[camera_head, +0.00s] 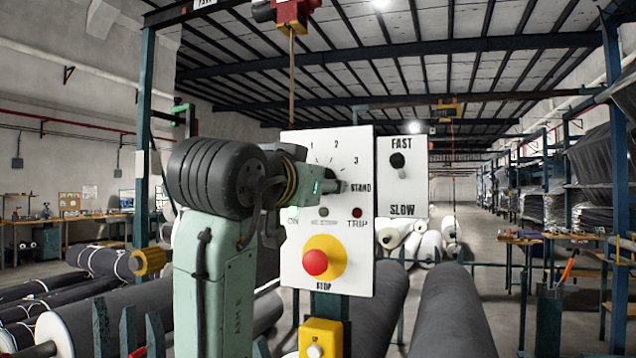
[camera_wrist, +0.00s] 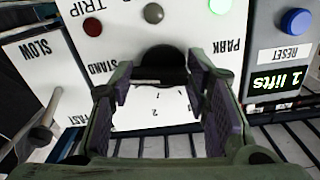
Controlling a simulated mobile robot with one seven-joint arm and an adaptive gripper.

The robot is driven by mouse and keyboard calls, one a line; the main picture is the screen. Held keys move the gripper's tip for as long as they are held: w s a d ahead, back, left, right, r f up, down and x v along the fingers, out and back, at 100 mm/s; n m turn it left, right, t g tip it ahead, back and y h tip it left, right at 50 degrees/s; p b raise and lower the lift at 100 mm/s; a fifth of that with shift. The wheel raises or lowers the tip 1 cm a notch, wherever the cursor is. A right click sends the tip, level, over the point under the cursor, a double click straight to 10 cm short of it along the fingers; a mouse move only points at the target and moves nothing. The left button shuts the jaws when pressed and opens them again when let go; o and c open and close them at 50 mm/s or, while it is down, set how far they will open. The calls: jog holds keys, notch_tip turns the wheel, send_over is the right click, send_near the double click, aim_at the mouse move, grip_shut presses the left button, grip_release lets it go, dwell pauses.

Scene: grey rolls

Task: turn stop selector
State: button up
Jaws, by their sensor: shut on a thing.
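The stop selector (camera_wrist: 163,56) is a dark round knob on a white panel (camera_head: 360,255). In the wrist view it sits between my fingers, with markings PARK, 1, 2 and STAND around it, upside down. My gripper (camera_wrist: 160,75) is shut on the selector, one finger on each side. In the head view my gripper (camera_head: 327,184) reaches the upper part of the panel and hides most of the knob; the numbers 1, 2, 3 and STAND show around it. Where the knob's pointer stands, I cannot tell.
Below the selector are a dark red TRIP lamp (camera_head: 357,212), a grey lamp (camera_head: 323,211) and a red stop button (camera_head: 315,262). A FAST/SLOW lever (camera_head: 397,160) stands right. A blue reset button (camera_wrist: 296,21) sits beside a display reading "1 lifts". Grey rolls (camera_head: 452,310) lie behind.

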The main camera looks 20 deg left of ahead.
jog(key=shift+f, duration=0.1)
dwell(0.3)
jog(key=o, duration=1.2)
jog(key=shift+c, duration=0.2)
jog(key=s, duration=1.2)
jog(key=shift+a, duration=0.2)
